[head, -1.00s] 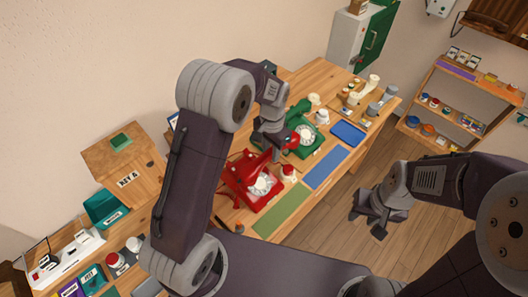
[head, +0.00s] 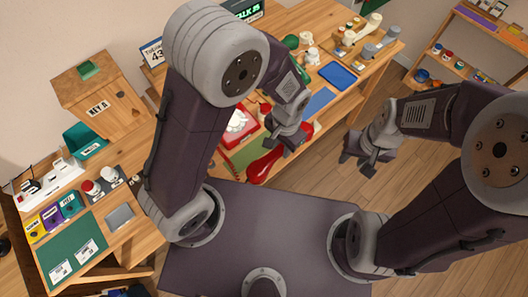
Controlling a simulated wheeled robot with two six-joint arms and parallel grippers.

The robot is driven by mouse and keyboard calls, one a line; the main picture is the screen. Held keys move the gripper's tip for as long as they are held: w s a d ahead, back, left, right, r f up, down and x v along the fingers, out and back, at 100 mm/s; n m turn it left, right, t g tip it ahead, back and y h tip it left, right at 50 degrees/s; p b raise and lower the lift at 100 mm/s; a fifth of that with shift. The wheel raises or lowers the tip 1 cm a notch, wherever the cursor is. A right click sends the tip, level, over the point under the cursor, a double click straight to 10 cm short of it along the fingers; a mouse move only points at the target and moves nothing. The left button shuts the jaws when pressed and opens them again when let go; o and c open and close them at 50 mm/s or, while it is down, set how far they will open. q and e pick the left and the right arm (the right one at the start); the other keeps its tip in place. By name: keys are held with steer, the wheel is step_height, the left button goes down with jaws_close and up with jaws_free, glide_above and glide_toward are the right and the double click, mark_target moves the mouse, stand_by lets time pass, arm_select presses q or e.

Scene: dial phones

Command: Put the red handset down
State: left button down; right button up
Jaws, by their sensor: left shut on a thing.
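The red handset (head: 264,163) hangs tilted beneath my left gripper (head: 286,138), which is shut on it near the middle. One red end shows at the lower left of the jaws and another at the upper right; the fingers hide the middle. It is at the table's front edge, in front of the red phone body (head: 243,136). The red phone, with its white dial (head: 237,122), is partly hidden by my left arm. My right gripper (head: 361,161) is empty, with its fingers apart, over the floor to the right.
A green mat (head: 243,156) lies before the red phone. A blue mat (head: 319,103) and blue tray (head: 338,74) lie to the right. A partly hidden green phone (head: 293,42) stands behind. A side table (head: 125,238) holds coloured boxes at the left.

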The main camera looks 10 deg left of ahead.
arm_select(q)
steer(key=shift+s+d+f, duration=0.1)
steer(key=shift+s+d, duration=0.1)
steer(key=shift+d, duration=0.25)
steer(key=shift+a, duration=0.25)
steer(key=w+a+f, duration=0.2)
steer(key=a, duration=0.1)
steer(key=w+a+f, duration=0.2)
steer(key=a, duration=0.2)
steer(key=w+a+f, duration=0.2)
steer(key=a+f, duration=0.1)
steer(key=shift+w+a+p, duration=0.15)
steer(key=shift+w+p, duration=0.1)
steer(key=shift+p, duration=0.05)
step_height(320, 180, down, 3)
steer(key=shift+s+f, duration=0.15)
steer(key=shift+f, duration=0.4)
steer(key=shift+f, duration=0.15)
steer(key=c, duration=1.1)
jaws_free()
